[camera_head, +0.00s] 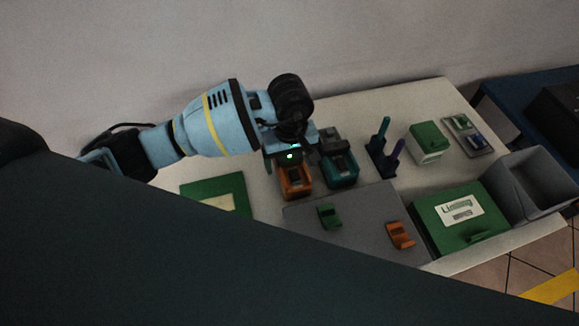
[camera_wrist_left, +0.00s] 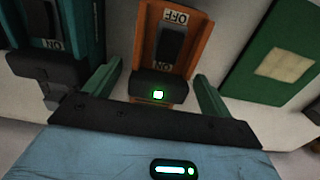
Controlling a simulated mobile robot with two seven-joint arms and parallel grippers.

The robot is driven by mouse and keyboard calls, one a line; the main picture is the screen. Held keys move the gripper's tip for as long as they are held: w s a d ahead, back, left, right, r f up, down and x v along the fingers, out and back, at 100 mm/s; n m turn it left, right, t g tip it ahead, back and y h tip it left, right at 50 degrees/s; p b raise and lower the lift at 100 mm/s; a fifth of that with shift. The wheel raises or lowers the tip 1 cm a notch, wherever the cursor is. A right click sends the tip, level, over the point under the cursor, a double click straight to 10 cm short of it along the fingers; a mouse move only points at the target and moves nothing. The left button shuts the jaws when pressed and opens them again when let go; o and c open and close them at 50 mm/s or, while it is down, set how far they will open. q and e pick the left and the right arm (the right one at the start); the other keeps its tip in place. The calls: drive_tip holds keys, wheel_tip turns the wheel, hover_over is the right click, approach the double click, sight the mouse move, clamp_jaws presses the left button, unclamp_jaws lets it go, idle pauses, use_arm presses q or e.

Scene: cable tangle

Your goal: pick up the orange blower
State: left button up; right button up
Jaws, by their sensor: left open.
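An orange unit (camera_head: 296,182) with a black rocker switch marked OFF and ON stands on the pale table; it fits the orange blower. It also shows in the left wrist view (camera_wrist_left: 203,47), upper middle. My left gripper (camera_wrist_left: 158,72) is open, with its green fingers on either side of the unit's near end. In the head view my left gripper (camera_head: 290,150) hangs over the far end of the unit and hides part of it. I cannot tell whether the fingers touch it. My right gripper is not in view.
A teal switch unit (camera_head: 341,170) stands close beside the orange one. A green panel (camera_head: 240,184) lies to its left. A grey mat (camera_head: 360,218) in front holds small green (camera_head: 329,216) and orange (camera_head: 400,235) pieces. A green box (camera_head: 460,217) and grey bin (camera_head: 543,184) stand right.

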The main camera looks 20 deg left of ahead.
sight(290, 157)
use_arm(q)
drive_tip(key=shift+f, duration=0.85)
drive_tip(key=c, duration=1.3)
drive_tip(key=shift+o, duration=0.2)
drive_tip(key=shift+r, duration=0.1)
wheel_tip(290, 157, up, 10)
drive_tip(key=shift+f, duration=0.1)
